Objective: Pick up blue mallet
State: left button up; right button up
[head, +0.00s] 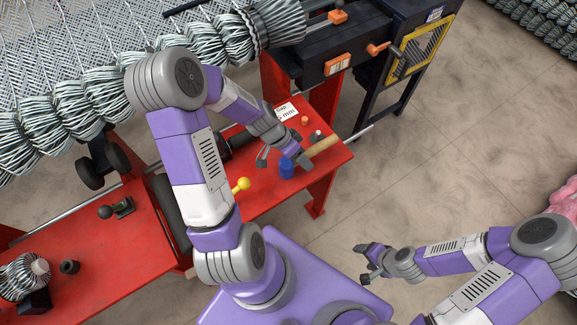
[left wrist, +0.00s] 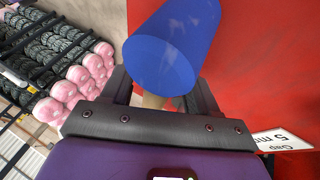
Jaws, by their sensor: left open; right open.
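The blue mallet has a blue cylindrical head (head: 287,168) near the front edge of the red table, and a light wooden handle (head: 323,147) toward the table's right end. My left gripper (head: 284,157) is open above it, one finger on each side. In the left wrist view the blue head (left wrist: 170,50) fills the space ahead of the open fingers (left wrist: 160,92). A short piece of handle shows between the fingers; the rest is hidden. I cannot tell whether the fingers touch it. My right gripper (head: 368,262) is open and empty, off to the right over the floor.
A yellow-headed tool (head: 241,185) lies left of the mallet. A white gap label (head: 286,112) and an orange knob (head: 304,121) are behind it. A metal rod (head: 357,133) sticks out past the table's right end.

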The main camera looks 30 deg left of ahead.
pick_arm(q)
grip_shut()
notch_tip(320, 180, up, 10)
jog(key=p, duration=0.3)
dwell(0.4)
